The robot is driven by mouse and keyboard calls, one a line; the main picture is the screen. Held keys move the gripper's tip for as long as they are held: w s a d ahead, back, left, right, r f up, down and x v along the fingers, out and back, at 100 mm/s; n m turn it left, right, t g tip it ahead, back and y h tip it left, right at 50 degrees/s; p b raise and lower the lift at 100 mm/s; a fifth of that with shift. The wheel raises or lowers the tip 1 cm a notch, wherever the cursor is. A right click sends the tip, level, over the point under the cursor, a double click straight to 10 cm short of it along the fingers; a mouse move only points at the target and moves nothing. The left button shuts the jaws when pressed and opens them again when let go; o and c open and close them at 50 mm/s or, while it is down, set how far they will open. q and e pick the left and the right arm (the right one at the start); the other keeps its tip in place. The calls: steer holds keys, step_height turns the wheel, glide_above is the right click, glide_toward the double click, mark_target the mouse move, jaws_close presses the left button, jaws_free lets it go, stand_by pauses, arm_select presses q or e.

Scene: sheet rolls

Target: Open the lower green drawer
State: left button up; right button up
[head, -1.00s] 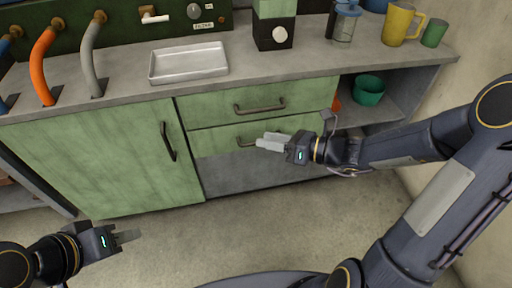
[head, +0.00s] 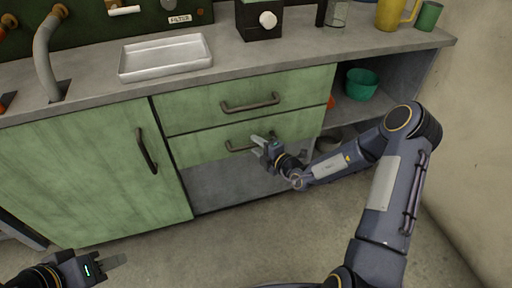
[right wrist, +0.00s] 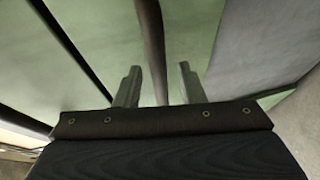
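The lower green drawer (head: 203,147) is in the cabinet under the counter and looks closed. Its dark bar handle (head: 238,146) shows left of my right gripper. My right gripper (head: 260,143) is at the right part of this handle, which it partly hides. In the right wrist view the gripper's two fingers (right wrist: 158,85) are apart, and the handle (right wrist: 152,45) runs between them, nearer the left finger. I cannot see the fingers pressing on it. My left gripper (head: 115,262) is low at the left, away from the cabinet; its finger gap is unclear.
The upper green drawer (head: 215,104) with its handle (head: 250,104) is just above. A green door (head: 75,170) is to the left. An open shelf with a green bowl (head: 361,85) is to the right. A metal tray (head: 165,57) stands on the counter. The floor in front is clear.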

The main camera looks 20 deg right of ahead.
arm_select(q)
steer(key=shift+f, duration=0.15)
arm_select(e)
steer(key=shift+w+a, duration=0.2)
steer(key=shift+w, duration=0.2)
jaws_close()
steer(key=shift+s, duration=0.1)
